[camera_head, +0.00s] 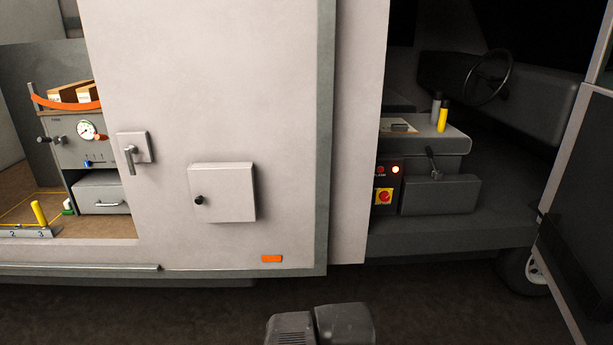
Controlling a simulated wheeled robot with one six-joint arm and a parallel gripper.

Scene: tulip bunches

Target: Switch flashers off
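A small dark control panel (386,185) is on the side of the grey cab console, right of the pale van wall. Dark grey parts of my arm show at the bottom middle, well below and left of the panel. No gripper fingers can be made out.
The van wall carries a closed box (222,193) with a black knob and a door handle (130,158). A lever (433,163) and a grey drawer-like box (440,195) are right of the panel. An open dark door (580,225) bounds the right side. Floor in front is clear.

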